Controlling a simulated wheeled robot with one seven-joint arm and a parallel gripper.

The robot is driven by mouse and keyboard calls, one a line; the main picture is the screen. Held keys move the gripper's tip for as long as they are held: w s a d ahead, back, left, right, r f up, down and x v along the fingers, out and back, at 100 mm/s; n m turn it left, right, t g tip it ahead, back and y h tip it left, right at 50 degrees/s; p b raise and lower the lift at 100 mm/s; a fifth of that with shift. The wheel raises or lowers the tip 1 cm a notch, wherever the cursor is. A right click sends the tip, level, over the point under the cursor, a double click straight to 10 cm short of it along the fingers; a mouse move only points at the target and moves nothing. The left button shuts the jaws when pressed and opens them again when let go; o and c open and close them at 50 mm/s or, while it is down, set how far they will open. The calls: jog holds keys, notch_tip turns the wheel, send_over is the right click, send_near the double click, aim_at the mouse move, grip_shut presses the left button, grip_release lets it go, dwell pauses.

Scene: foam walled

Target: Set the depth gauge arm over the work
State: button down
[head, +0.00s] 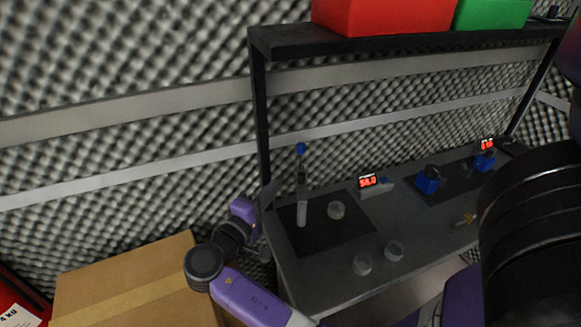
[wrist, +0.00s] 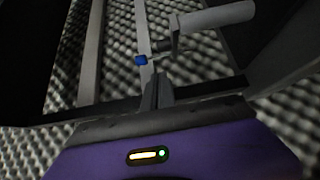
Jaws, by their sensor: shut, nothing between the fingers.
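The depth gauge (head: 302,192) stands upright on a dark mat (head: 330,238) near the left end of the bench, with a blue cap on its slim post. A short grey round workpiece (head: 336,210) sits on the mat to its right. My gripper (head: 270,190) is at the bench's left edge, left of the gauge and apart from it. In the wrist view my gripper (wrist: 157,84) is shut and empty. The gauge's blue cap (wrist: 140,60) and pale thick cylinder (wrist: 215,16) show beyond the fingertips. The exact gap and the gauge arm's direction are unclear.
Two grey round pieces (head: 376,258) lie near the bench front. A red-lit display (head: 368,182) and blue devices (head: 428,180) stand farther right. A shelf (head: 400,38) with red and green bins spans above. A cardboard box (head: 135,285) is at lower left.

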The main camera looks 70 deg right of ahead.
aim_at(301, 179)
jog(key=s+d+p, duration=0.1)
jog(key=d+p, duration=0.1)
jog(key=d, duration=0.8)
jog(key=shift+s, duration=0.3)
jog(key=shift+s+d+m+g+y+b, duration=0.2)
jog(key=shift+m+g, duration=0.15)
jog(key=shift+g, duration=0.15)
jog(key=shift+s+d+m+g+y+b, duration=0.1)
jog(key=shift+s+m+g+b, duration=0.1)
jog(key=shift+m+g, duration=0.25)
jog(key=shift+s+d+b, duration=0.2)
jog(key=shift+s, duration=0.3)
jog(key=shift+s+d+b, duration=0.15)
jog(key=shift+s, duration=0.35)
jog(key=shift+s+d+m+g+y+b, duration=0.2)
jog(key=shift+s+m+g+y+b, duration=0.4)
jog(key=shift+g, duration=0.45)
jog(key=shift+s+d+m+g+y+b, duration=0.15)
jog(key=shift+s+m+g+y+b, duration=0.25)
jog(key=shift+s+m+g, duration=0.5)
jog(key=shift+w+g, duration=0.2)
jog(key=shift+g, duration=0.1)
